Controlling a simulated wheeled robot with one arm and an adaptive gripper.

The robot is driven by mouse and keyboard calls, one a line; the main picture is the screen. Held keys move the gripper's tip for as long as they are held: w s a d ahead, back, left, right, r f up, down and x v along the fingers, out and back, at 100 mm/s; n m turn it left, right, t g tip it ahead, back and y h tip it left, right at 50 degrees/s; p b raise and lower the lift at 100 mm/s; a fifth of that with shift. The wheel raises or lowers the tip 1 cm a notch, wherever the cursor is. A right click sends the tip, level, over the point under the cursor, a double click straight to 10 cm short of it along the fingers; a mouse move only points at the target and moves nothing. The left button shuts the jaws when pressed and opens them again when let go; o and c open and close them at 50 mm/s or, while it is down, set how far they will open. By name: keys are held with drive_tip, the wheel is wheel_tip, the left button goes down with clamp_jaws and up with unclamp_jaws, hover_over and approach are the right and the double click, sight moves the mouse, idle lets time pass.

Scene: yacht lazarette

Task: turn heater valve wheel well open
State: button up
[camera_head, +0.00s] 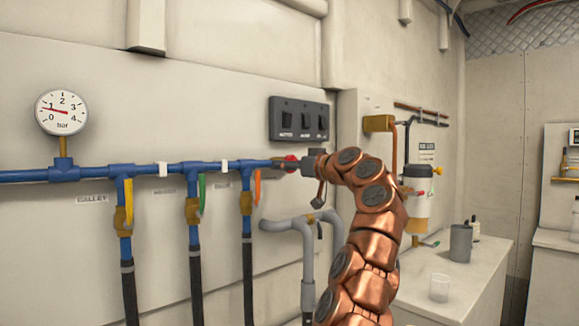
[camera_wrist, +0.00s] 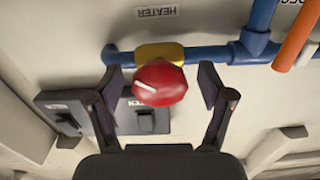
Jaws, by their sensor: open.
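The heater valve wheel is a round red knob (camera_wrist: 165,84) with a white mark toward its left side in the wrist view. It sits on a yellow-brass valve body (camera_wrist: 158,52) on the blue pipe, near an upside-down HEATER label (camera_wrist: 156,12). My gripper (camera_wrist: 160,78) is open, with one dark finger on each side of the knob. Gaps show between both fingers and the knob. In the head view the red knob (camera_head: 291,163) shows partly behind my gripper (camera_head: 305,164) at the pipe's right end.
A black switch panel (camera_head: 299,119) is just above the valve. Blue pipes with coloured lever valves (camera_head: 192,207) run to the left, below a pressure gauge (camera_head: 61,112). A grey bent pipe (camera_head: 300,228) is below. A counter with a grey mug (camera_head: 460,243) stands right.

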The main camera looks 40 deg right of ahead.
drive_tip(key=s+d, duration=0.1)
drive_tip(key=s, duration=1)
drive_tip(key=shift+s+d, duration=0.3)
drive_tip(key=shift+d, duration=0.05)
